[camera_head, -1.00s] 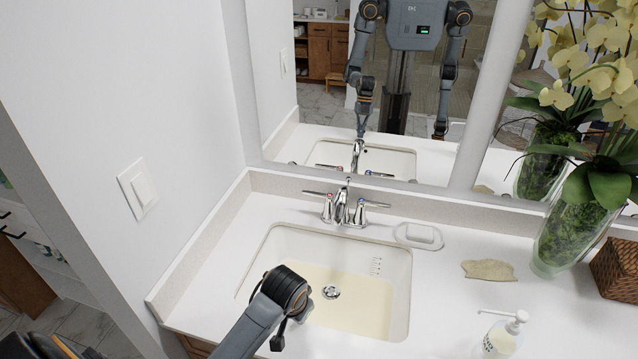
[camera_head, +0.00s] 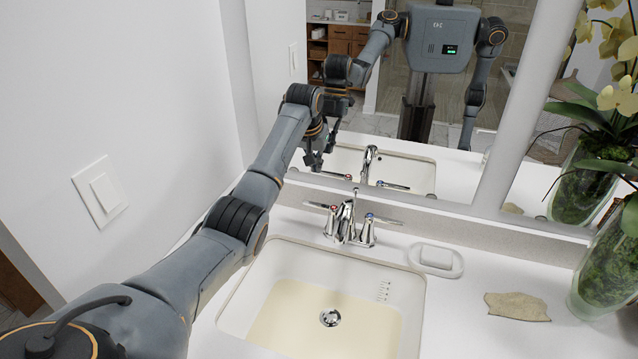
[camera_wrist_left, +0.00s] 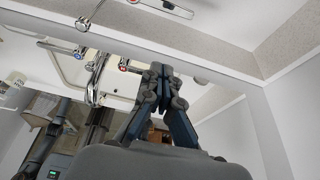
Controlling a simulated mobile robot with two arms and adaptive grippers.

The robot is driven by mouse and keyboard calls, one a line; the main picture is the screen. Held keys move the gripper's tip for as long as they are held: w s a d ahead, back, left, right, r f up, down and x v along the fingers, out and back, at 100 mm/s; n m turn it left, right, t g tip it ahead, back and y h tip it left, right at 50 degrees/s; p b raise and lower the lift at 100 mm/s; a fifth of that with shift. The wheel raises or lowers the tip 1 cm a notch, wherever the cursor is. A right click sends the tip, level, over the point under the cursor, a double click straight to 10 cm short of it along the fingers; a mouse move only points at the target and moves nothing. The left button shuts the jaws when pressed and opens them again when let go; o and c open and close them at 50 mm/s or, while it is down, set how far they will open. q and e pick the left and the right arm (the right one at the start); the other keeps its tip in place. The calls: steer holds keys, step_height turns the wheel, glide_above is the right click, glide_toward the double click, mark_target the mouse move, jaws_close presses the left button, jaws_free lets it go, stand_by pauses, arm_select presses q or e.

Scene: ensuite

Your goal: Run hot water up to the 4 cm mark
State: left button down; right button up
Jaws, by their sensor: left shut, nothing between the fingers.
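The chrome faucet (camera_head: 345,222) stands behind the basin (camera_head: 250,300). Its red-dotted hot handle (camera_head: 318,206) is on the left; its blue-dotted cold handle (camera_head: 385,220) is on the right. No stream shows at the spout. A scale (camera_head: 383,290) marks the basin's back wall; its figures are too small to read. The drain (camera_head: 329,318) shows in a cream-tinted lower area; I cannot tell whether that is water. My left gripper (camera_head: 313,158) is shut and empty, up and left of the hot handle. Its closed fingers show in the wrist view (camera_wrist_left: 160,75). My right gripper shows only as a reflection.
A mirror (camera_head: 470,165) rises behind the counter and reflects the faucet and me. A soap dish (camera_head: 436,258), a flat beige piece (camera_head: 517,306) and an orchid vase (camera_head: 605,265) stand to the right. A wall with a switch (camera_head: 100,192) bounds the left side.

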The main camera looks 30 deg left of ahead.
mark_target(321, 191)
arm_select(q)
steer(key=x, duration=0.7)
steer(key=shift+f, duration=0.35)
steer(key=shift+x, duration=0.85)
steer(key=shift+r, duration=0.1)
steer(key=shift+s+d+f+p, duration=0.15)
steer(key=shift+s+d+p, duration=0.05)
steer(key=shift+s+p, duration=0.5)
steer(key=shift+s+d+f+p, duration=0.1)
steer(key=shift+s+d+p, duration=0.1)
steer(key=shift+s+p, duration=0.45)
steer(key=shift+s+d+f+p, duration=0.15)
steer(key=shift+s+p, duration=0.35)
steer(key=shift+p, duration=0.35)
steer(key=shift+d, duration=0.1)
